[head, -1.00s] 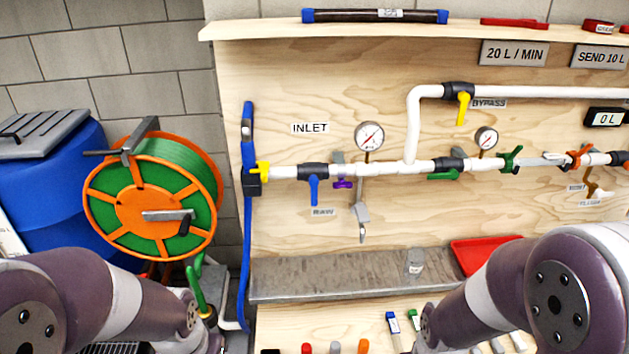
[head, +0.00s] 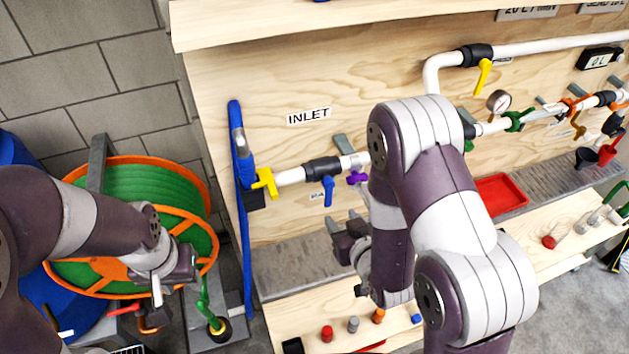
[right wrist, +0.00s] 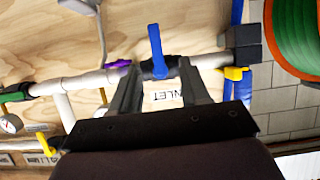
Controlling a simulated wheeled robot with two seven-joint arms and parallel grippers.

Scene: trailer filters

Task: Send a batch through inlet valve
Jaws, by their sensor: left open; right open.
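The inlet valve (head: 322,169) has a black body and a blue lever (head: 328,190) hanging down, on the white pipe below the INLET label (head: 309,116). In the right wrist view, which is upside down, the blue lever (right wrist: 156,45) lies ahead, between the lines of the two open fingers of my right gripper (right wrist: 159,72); contact is not clear. In the head view my right gripper (head: 345,238) is below the valve, partly hidden by its arm. My left gripper (head: 168,280) is open in front of the hose reel, with no clear hold on anything.
A yellow handle (head: 265,182) and blue hose (head: 240,170) stand left of the valve, a purple handle (head: 357,178) right of it. The reel (head: 145,190) is close to my left arm. A red tray (head: 500,194) lies right. The display (head: 600,60) reads 0 L.

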